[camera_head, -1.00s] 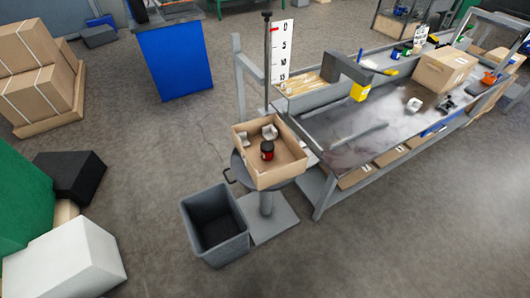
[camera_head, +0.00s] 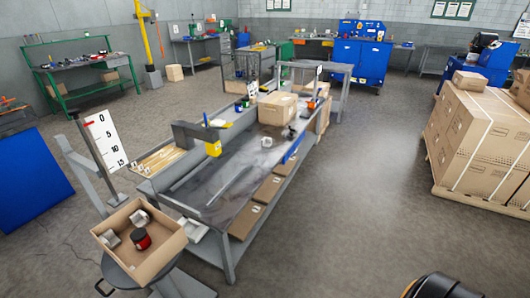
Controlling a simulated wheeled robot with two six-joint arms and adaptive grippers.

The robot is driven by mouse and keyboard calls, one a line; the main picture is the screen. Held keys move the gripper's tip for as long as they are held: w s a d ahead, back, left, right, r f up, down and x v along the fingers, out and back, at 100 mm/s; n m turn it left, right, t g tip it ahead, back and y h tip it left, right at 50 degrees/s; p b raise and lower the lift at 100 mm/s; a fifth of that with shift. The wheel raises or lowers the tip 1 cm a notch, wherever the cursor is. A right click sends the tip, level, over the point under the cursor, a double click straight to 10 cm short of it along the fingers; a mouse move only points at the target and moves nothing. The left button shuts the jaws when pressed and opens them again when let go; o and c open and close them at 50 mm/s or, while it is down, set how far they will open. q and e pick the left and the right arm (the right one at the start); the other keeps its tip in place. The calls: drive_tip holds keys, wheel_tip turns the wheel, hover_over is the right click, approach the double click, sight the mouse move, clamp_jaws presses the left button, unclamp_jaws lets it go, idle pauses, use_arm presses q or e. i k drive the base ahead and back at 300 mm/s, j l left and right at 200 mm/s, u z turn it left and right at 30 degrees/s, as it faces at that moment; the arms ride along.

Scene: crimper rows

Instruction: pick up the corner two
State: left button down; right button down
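I cannot tell which thing is the corner two. A grey workbench (camera_head: 226,200) runs from the lower middle to the back. On it are a closed cardboard box (camera_head: 277,109), a small white piece (camera_head: 266,142), a small dark tool (camera_head: 289,132) and an orange tool (camera_head: 312,104). At lower left, an open cardboard box (camera_head: 164,258) on a round stool holds a red and black jar (camera_head: 141,238) and two pale grey pieces, one behind the jar (camera_head: 139,217) and one left of it (camera_head: 111,239). Neither of my grippers is in view.
A post with a numbered scale board (camera_head: 103,138) stands left of the bench. Stacked cartons (camera_head: 477,140) stand on a pallet at right. The floor between bench and cartons (camera_head: 355,190) is clear. A dark rounded thing shows at bottom right.

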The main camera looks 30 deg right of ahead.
sight(266, 142)
drive_tip(key=i+l+u, duration=0.1)
drive_tip(key=l, duration=0.3)
drive_tip(key=i+l, duration=0.15)
drive_tip(key=l, duration=0.2)
drive_tip(key=i+l+u, duration=0.15)
drive_tip(key=l, duration=0.65)
drive_tip(key=i+l+u, duration=0.15)
drive_tip(key=l, duration=0.3)
drive_tip(key=i+l+u, duration=0.2)
drive_tip(key=l, duration=0.55)
drive_tip(key=l+u, duration=0.2)
drive_tip(key=l, duration=0.55)
drive_tip(key=l+u, duration=0.15)
drive_tip(key=l, duration=0.65)
drive_tip(key=l+u, duration=0.2)
drive_tip(key=l, duration=0.6)
drive_tip(key=l+u, duration=0.2)
drive_tip(key=l, duration=0.6)
drive_tip(key=k+l+u, duration=0.2)
drive_tip(key=l, duration=0.55)
drive_tip(key=i+l, duration=0.05)
drive_tip(key=i, duration=0.05)
